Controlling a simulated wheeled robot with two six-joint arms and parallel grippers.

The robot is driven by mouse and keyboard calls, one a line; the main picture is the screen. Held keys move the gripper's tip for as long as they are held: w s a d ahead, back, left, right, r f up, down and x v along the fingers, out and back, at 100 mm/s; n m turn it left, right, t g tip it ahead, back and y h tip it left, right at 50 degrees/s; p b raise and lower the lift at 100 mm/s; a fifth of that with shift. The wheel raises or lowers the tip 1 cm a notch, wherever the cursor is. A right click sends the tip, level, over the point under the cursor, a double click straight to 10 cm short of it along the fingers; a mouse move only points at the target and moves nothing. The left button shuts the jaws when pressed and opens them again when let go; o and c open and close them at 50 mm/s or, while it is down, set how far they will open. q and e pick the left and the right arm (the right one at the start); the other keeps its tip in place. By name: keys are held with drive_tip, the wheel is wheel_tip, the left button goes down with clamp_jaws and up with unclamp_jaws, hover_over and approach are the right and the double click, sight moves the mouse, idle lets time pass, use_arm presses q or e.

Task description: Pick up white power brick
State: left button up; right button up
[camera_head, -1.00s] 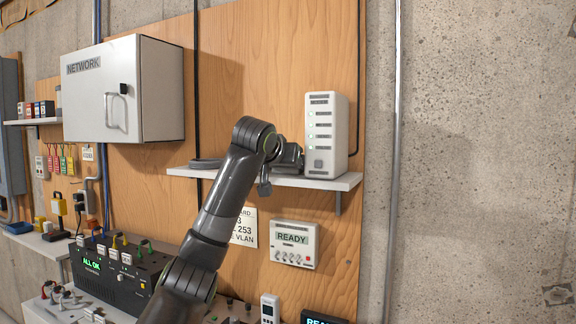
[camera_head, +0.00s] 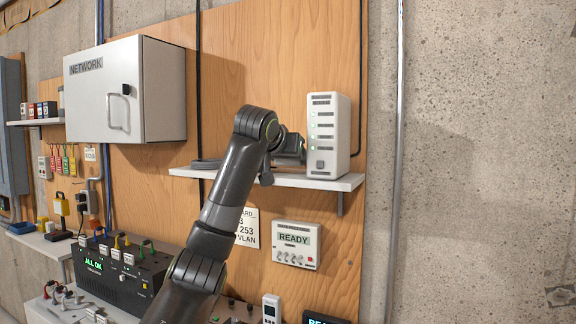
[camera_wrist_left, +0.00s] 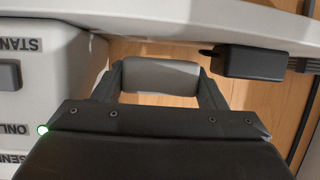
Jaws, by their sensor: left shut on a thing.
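My left gripper (camera_wrist_left: 160,90) is shut on a light grey-white block with rounded edges, taken as the white power brick (camera_wrist_left: 160,75), in the upside-down left wrist view. A strip of wood panel shows between the brick and the shelf edge. In the head view, my left gripper (camera_head: 292,150) is just above the white shelf (camera_head: 325,180), left of the white upright device; the brick is hidden there. My right gripper is in neither view.
The white upright device (camera_head: 329,135) with green lights stands close beside the gripper; it also fills the left of the wrist view (camera_wrist_left: 50,75). A black adapter (camera_wrist_left: 250,62) is at the shelf. A network cabinet (camera_head: 125,90) hangs at left.

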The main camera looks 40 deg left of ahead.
use_arm(q)
wheel_tip(320, 180, up, 26)
drive_tip(key=p, duration=0.6)
idle(0.3)
